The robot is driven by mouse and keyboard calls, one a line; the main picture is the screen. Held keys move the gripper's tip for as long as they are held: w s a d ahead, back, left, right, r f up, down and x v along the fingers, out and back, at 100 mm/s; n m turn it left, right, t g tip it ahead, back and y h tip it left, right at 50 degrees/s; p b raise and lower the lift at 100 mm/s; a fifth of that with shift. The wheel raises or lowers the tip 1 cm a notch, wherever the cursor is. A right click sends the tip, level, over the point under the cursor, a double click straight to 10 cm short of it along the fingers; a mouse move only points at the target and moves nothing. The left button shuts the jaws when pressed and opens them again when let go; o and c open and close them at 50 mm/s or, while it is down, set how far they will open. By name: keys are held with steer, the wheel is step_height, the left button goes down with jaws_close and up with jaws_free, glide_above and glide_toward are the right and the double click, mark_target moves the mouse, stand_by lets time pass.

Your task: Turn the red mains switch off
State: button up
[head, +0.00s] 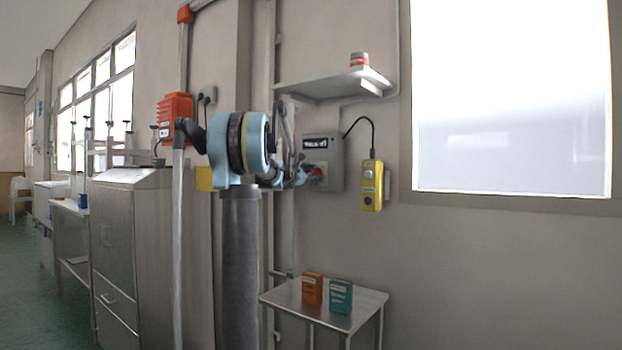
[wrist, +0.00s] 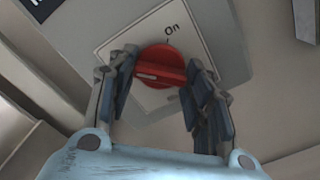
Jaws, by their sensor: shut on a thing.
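The red mains switch (wrist: 163,66) is a round knob with a raised bar, on a pale plate (wrist: 112,42) marked "On" above the knob. The bar lies nearly level in the wrist view, with a light mark toward its left end. My gripper (wrist: 161,60) is shut on the bar, one finger at each end. In the head view, my gripper (head: 300,173) reaches the red switch (head: 317,171) on the front of a grey wall box (head: 335,165). My gripper partly covers the switch there. Any "Off" mark is hidden or out of view.
A yellow control unit (head: 372,186) hangs by a black cable just right of the box. A shelf (head: 330,83) with a red-and-grey item (head: 359,59) is above. Below, a small table (head: 360,297) holds an orange box (head: 312,289) and a green box (head: 340,295).

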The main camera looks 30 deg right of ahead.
steer(key=shift+w, duration=0.1)
steer(key=o, duration=1)
steer(key=shift+o, duration=0.2)
steer(key=v, duration=1.2)
steer(key=shift+f, duration=0.15)
steer(key=s+a+f+m+g+y, duration=0.1)
steer(key=s+a+f+m+y, duration=0.3)
steer(key=s+a+f, duration=0.8)
steer(key=s+a+f+m+g+y, duration=0.2)
steer(key=s+a+f+m+y, duration=0.3)
steer(key=s+a+f, duration=0.8)
steer(key=s+a+f+m+g+y, duration=0.1)
steer(key=s+a+f+m+y, duration=0.3)
steer(key=s+a+f, duration=0.9)
steer(key=a+f+y, duration=0.3)
steer(key=f, duration=0.7)
steer(key=shift+g+y, duration=0.3)
